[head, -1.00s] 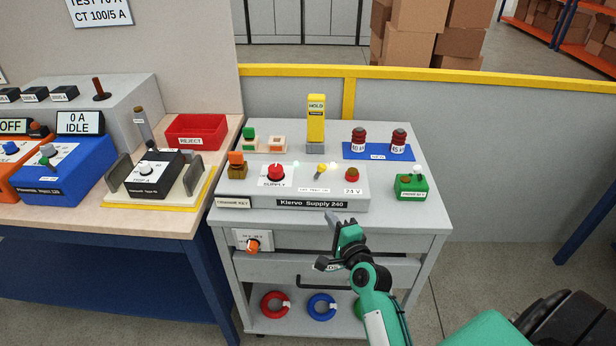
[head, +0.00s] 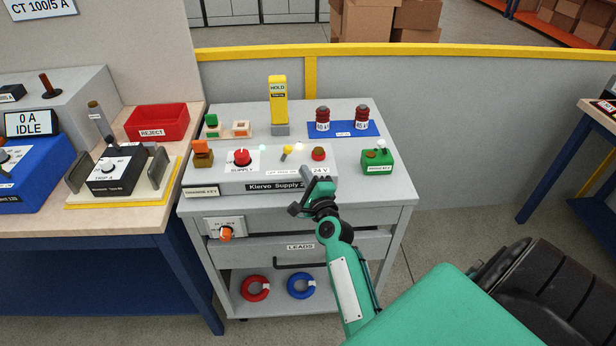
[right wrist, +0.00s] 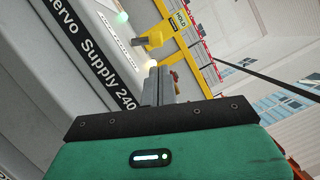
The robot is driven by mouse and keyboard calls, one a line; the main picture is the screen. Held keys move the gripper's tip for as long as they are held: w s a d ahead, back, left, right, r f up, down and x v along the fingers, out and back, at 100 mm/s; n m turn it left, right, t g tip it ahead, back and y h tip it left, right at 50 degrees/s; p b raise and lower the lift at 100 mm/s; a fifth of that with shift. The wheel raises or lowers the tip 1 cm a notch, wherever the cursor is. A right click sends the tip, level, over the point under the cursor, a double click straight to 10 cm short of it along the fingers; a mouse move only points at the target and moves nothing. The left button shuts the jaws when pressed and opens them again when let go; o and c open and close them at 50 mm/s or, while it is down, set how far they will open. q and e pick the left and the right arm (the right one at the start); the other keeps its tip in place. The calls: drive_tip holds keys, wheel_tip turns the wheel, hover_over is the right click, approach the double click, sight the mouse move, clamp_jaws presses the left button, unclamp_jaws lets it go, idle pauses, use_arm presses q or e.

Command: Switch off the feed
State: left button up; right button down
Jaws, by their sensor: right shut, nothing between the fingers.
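The grey supply box (head: 225,184), labelled Klervo Supply, sits on a grey cart. On its top are a red SUPPLY knob (head: 242,158), a small yellow lever (head: 287,152) and a round red-brown button (head: 318,154) by a 24 V label. My right gripper (head: 314,184) is shut and empty at the box's front right edge, apart from the controls. In the right wrist view, its shut fingers (right wrist: 158,84) point toward the yellow lever (right wrist: 153,42). A pale green light (right wrist: 122,18) and a bright warm light (right wrist: 150,64) glow beside the lever. My left gripper is out of view.
A yellow HOLD post (head: 278,100) stands behind the box. Red-brown parts on a blue mat (head: 345,130) and a green box (head: 377,162) are at the right. An orange knob (head: 226,233) is on the cart front. A bench with a red REJECT tray (head: 157,121) is left.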

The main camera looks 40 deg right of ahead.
sight(299, 159)
drive_tip(key=p+x, duration=0.1)
drive_tip(key=x, duration=0.5)
drive_tip(key=shift+d, duration=0.1)
